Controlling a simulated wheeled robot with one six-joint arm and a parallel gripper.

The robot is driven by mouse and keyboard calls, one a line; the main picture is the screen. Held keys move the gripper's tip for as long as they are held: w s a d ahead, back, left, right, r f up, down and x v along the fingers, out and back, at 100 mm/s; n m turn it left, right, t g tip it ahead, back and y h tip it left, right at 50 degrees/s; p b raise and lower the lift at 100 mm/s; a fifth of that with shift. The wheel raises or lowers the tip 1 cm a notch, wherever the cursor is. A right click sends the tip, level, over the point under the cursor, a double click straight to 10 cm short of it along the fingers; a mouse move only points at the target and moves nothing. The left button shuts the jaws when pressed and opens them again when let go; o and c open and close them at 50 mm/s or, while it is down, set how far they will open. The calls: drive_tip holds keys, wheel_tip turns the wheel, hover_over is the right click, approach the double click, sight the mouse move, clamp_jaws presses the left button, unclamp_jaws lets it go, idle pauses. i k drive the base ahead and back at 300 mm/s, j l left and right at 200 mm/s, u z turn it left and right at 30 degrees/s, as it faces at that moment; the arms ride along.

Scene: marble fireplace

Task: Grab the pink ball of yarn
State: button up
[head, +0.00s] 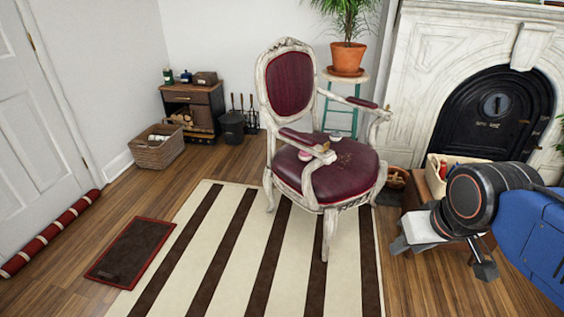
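A wine-red armchair (325,177) with a worn whitish carved frame stands on the striped rug. A small pinkish round thing (305,156) lies on its seat near the left armrest; it looks like the pink ball of yarn, but it is too small to be sure. My gripper (443,259) is at the lower right, well apart from the chair seat. Its two fingers are spread, and I see nothing between them.
A low wooden stand with a light box (455,160) is beside my arm, partly hidden. A potted plant (347,57) stands on a stool behind the chair. A wicker basket (157,150) and small cabinet (193,104) are at the back left. The striped rug (225,270) is clear in front.

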sight(304, 156)
drive_tip(key=j, duration=0.1)
drive_tip(key=z, duration=0.8)
drive_tip(key=i+j+z, duration=0.15)
drive_tip(key=j+z, duration=0.25)
drive_tip(key=i+j+z, duration=0.15)
drive_tip(key=j+z, duration=0.65)
drive_tip(key=j, duration=0.15)
drive_tip(key=j+z, duration=0.4)
drive_tip(key=j, duration=0.15)
drive_tip(key=k+j, duration=0.1)
drive_tip(key=j, duration=0.45)
drive_tip(key=j+z, duration=0.1)
drive_tip(key=j, duration=0.5)
drive_tip(key=k+j, duration=0.15)
drive_tip(key=j, duration=0.4)
drive_tip(key=k+j, duration=0.1)
drive_tip(key=j, duration=0.45)
drive_tip(key=z, duration=0.05)
